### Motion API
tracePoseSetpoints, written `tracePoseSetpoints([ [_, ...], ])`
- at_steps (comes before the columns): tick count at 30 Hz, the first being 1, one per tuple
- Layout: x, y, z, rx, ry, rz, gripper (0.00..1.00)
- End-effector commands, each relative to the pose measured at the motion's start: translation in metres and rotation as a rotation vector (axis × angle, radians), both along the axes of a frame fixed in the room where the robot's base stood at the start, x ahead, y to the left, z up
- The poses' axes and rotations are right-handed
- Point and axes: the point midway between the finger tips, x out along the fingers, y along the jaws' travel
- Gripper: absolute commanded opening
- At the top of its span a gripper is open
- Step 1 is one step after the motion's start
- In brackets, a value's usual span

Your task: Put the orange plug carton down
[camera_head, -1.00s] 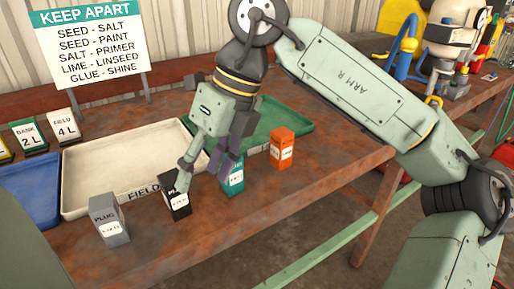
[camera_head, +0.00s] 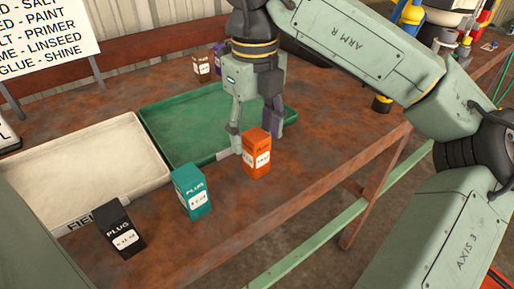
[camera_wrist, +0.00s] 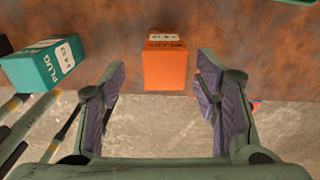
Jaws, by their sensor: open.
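The orange plug carton (camera_head: 256,153) stands upright on the rusty table in front of the green tray. My gripper (camera_head: 256,140) is just behind and above it in the head view, with its fingers pointing down. In the wrist view the orange carton (camera_wrist: 166,70) appears ahead, between the lines of the two spread fingers and apart from both. My gripper (camera_wrist: 160,95) is open and holds nothing there.
A teal plug carton (camera_head: 193,191) and a black one (camera_head: 121,229) stand along the table's front edge. The green tray (camera_head: 175,118) and cream tray (camera_head: 85,150) lie behind them. Two small cartons (camera_head: 201,65) stand at the back. The table (camera_head: 335,135) is clear to the right.

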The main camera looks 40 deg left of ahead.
Motion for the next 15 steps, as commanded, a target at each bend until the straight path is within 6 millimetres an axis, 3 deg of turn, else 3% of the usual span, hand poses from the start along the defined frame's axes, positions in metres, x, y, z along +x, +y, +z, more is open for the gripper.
tracePoseSetpoints([
  [15, 0.003, -0.005, -0.058, 0.001, 0.003, 0.001, 0.57],
])
